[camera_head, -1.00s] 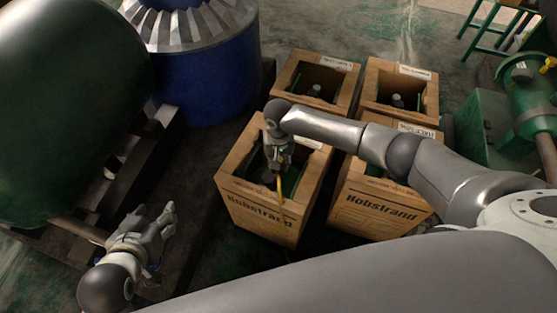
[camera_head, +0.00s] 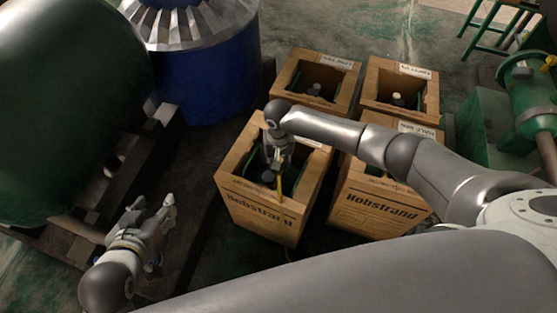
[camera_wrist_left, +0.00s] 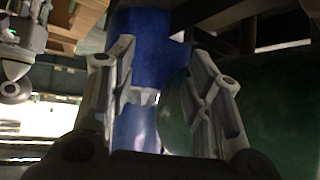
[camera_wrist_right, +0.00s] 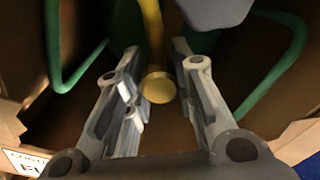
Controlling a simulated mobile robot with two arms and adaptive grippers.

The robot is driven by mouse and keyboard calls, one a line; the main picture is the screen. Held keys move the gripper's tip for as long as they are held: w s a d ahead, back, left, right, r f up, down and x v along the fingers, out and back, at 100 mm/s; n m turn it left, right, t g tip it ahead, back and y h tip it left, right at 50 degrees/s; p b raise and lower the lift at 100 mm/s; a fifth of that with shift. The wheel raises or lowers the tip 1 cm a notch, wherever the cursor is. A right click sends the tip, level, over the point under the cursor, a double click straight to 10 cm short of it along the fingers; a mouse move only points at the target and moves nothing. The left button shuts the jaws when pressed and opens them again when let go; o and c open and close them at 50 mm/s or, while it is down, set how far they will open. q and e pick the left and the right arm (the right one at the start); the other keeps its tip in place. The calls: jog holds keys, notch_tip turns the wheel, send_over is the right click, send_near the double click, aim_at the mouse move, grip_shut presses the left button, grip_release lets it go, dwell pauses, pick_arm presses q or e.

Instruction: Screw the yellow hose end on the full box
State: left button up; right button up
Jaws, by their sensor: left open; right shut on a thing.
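The front-left wooden box (camera_head: 262,211) is open on top, and a green frame shows inside it. In the right wrist view, a label (camera_wrist_right: 27,161) on the box is cut off and starts with what looks like "FU". My right gripper (camera_head: 271,172) reaches down into this box's opening and is shut on the yellow hose end (camera_wrist_right: 158,88). The yellow hose (camera_head: 281,185) hangs beside the gripper. I cannot tell whether the hose end touches anything in the box. My left gripper (camera_head: 155,212) is open and empty, left of the box.
Three similar boxes stand close by: back left (camera_head: 290,102), back right (camera_head: 402,117) and front right (camera_head: 378,218). A blue drum (camera_head: 207,85) stands behind, with a large green tank (camera_head: 65,110) at left. Green machinery (camera_head: 487,125) stands at right.

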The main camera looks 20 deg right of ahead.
pick_arm(q)
jog(key=shift+w+d+r+t, duration=0.2)
jog(key=shift+w+r+t, duration=0.25)
jog(key=shift+w, duration=0.1)
pick_arm(e)
jog(key=shift+f, duration=0.3)
pick_arm(q)
jog(key=shift+s, duration=0.1)
pick_arm(e)
jog(key=shift+m+p, duration=1.1)
jog(key=shift+p, duration=0.1)
jog(key=shift+r+m+p, duration=0.15)
jog(key=shift+m+p, duration=0.15)
pick_arm(q)
jog(key=s+a+f+g, duration=0.2)
jog(key=s+g, duration=0.1)
jog(key=s, duration=0.3)
jog(key=s+a+f+g+y, duration=0.1)
jog(key=s+a+f+g, duration=0.1)
jog(key=s+g, duration=0.2)
jog(key=shift+s+f+y, duration=0.2)
jog(key=shift+s+y, duration=0.1)
jog(key=shift+s, duration=0.6)
pick_arm(e)
jog(key=shift+m, duration=0.3)
